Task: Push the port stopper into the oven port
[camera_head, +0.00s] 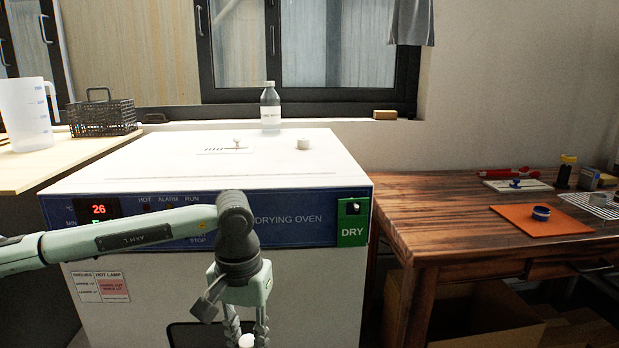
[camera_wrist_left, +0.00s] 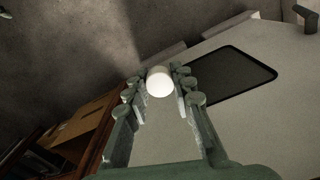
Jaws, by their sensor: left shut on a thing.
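My left gripper (camera_head: 246,331) is low in front of the drying oven (camera_head: 330,290), at the bottom edge of the head view. It is shut on a white, rounded piece, which I take to be the port stopper (camera_head: 246,341). In the left wrist view the stopper (camera_wrist_left: 159,82) sits between the fingertips of my left gripper (camera_wrist_left: 160,88), apart from the oven front. A short white cylinder (camera_head: 303,144) stands on the oven top; I cannot tell whether it is the oven port. My right gripper is not in view.
A bottle (camera_head: 270,107) stands behind the oven top. A wire basket (camera_head: 102,117) and a jug (camera_head: 27,114) are on the left bench. The wooden table (camera_head: 440,205) at right holds an orange mat (camera_head: 510,222) with a blue ring (camera_head: 541,212).

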